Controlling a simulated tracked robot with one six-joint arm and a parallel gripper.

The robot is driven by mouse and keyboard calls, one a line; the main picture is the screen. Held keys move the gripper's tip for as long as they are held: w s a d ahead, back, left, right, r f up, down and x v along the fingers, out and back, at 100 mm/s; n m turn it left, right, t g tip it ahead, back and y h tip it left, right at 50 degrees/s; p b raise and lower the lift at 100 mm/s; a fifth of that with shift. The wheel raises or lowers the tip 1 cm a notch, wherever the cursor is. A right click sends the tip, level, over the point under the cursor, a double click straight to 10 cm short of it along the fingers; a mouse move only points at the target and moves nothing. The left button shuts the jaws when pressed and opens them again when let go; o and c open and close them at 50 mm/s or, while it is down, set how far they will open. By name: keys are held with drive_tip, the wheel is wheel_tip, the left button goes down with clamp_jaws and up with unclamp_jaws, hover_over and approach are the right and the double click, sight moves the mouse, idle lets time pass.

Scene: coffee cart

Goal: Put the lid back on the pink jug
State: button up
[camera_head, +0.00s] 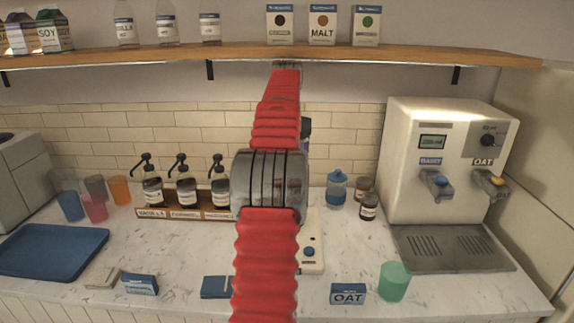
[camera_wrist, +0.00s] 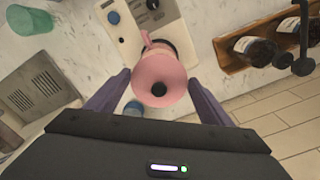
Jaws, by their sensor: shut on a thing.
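In the wrist view, a round pink lid (camera_wrist: 160,88) with a dark knob at its centre lies between the two purple fingers of my gripper (camera_wrist: 160,79). The fingers are shut on the lid at its two sides. More pink, which looks like the pink jug (camera_wrist: 152,42), shows just beyond the lid, mostly hidden by it. I cannot tell whether the lid touches the jug. In the head view my red arm covers the jug, the lid and my gripper.
A white appliance (camera_head: 311,262) with a blue knob stands behind my arm. Syrup pump bottles (camera_head: 186,192) stand in a wooden rack to its left. A blue jar (camera_head: 337,190) and small brown jars (camera_head: 368,207) stand right. A green cup (camera_head: 394,282) and OAT box (camera_head: 348,294) sit in front.

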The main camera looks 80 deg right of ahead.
drive_tip(key=shift+s, duration=0.1)
wheel_tip(320, 180, down, 6)
drive_tip(key=shift+f, duration=0.15)
idle(0.7)
idle(0.8)
drive_tip(key=shift+f, duration=0.15)
idle(1.6)
drive_tip(key=o, duration=1.1)
drive_tip(key=shift+o, duration=0.5)
